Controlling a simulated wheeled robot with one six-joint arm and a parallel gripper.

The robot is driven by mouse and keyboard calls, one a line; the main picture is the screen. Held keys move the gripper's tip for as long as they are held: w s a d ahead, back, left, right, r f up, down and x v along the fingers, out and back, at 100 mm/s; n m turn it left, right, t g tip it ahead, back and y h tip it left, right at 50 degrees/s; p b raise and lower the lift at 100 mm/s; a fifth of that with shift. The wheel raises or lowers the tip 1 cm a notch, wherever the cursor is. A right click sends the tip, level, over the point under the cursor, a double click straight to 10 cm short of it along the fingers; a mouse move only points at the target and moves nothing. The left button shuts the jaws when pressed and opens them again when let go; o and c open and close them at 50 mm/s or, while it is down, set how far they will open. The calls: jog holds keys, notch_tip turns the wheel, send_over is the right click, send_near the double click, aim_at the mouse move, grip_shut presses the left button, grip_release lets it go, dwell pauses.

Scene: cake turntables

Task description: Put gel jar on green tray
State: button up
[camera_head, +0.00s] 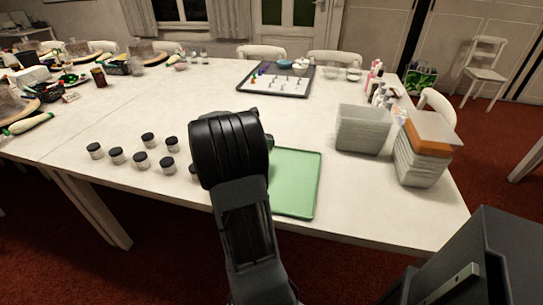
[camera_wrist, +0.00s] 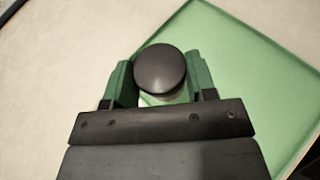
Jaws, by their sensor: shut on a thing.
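A gel jar (camera_wrist: 161,72) with a round black lid sits between the two green fingers of my gripper (camera_wrist: 162,82) in the wrist view. My gripper is shut on it, and the jar shows over the left corner of the green tray. I cannot tell whether the jar touches the tray. The green tray (camera_head: 298,185) lies flat near the table's front edge in the head view, partly behind my arm. It also fills the right side of the wrist view (camera_wrist: 245,45) and looks empty where it shows. In the head view my arm hides the gripper and the held jar.
Several other black-lidded jars (camera_head: 141,160) stand left of my arm, one partly hidden by it. A clear bin (camera_head: 362,130) and a stack of containers (camera_head: 424,155) stand right of the tray. A grey tray with small items (camera_head: 246,89) lies farther back. The table's middle is clear.

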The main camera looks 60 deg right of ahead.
jog(key=shift+s+d+f, duration=0.3)
jog(key=shift+d+f, duration=0.2)
jog(key=shift+f, duration=0.15)
jog(key=shift+s+d+f, duration=0.3)
jog(key=shift+d+f, duration=0.15)
jog(key=shift+f, duration=0.2)
jog(key=shift+s+d+f+b, duration=0.15)
jog(key=shift+f+b, duration=0.6)
jog(key=shift+f, duration=1.05)
jog(key=shift+f, duration=0.15)
jog(key=shift+f, duration=0.1)
jog(key=o, duration=0.9)
jog(key=shift+o, duration=0.2)
